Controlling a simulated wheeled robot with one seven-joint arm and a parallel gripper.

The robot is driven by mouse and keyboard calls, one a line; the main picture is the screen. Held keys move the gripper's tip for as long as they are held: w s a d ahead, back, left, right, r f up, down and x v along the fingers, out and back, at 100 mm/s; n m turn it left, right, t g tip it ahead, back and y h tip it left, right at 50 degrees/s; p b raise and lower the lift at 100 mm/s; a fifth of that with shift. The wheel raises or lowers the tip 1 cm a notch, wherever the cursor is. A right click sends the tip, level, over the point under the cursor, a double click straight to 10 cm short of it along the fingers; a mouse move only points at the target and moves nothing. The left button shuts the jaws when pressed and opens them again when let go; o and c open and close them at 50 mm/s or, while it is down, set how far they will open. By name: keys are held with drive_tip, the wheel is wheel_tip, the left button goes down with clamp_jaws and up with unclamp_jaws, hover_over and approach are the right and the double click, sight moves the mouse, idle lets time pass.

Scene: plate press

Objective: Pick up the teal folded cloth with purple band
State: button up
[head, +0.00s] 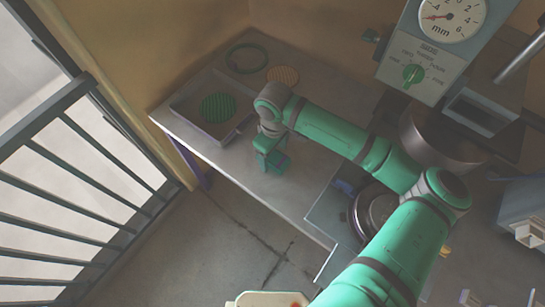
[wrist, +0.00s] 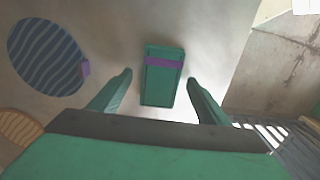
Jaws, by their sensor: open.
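The teal folded cloth with a purple band (wrist: 162,75) lies on the pale table surface in the wrist view. It is a flat rectangle, and the band crosses its upper part. My gripper (wrist: 160,82) is open, with one finger on each side of the cloth's lower half in the picture and a gap on both sides. Neither finger visibly touches it. The height of the fingers above the table is hard to judge. In the head view my gripper (head: 270,157) points down over the table's front part, and I cannot clearly separate the cloth from it there.
The table (head: 243,178) also holds a grey tray (head: 187,118) with a green striped disc (head: 218,107), a green ring (head: 246,58) and an orange disc (head: 283,75). A gauge machine (head: 428,50) and a metal pot (head: 437,140) stand right. A railing (head: 75,165) is at left.

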drive_tip(key=shift+f, duration=0.2)
drive_tip(key=shift+a, duration=0.1)
drive_tip(key=c, duration=1.1)
drive_tip(key=shift+r, duration=0.15)
drive_tip(key=shift+c, duration=0.2)
drive_tip(key=shift+r, duration=0.2)
wheel_tip(320, 180, up, 2)
drive_tip(key=shift+r, duration=0.1)
drive_tip(key=s+r, duration=1)
drive_tip(key=s, duration=0.4)
drive_tip(key=shift+d, duration=0.35)
drive_tip(key=shift+r, duration=0.1)
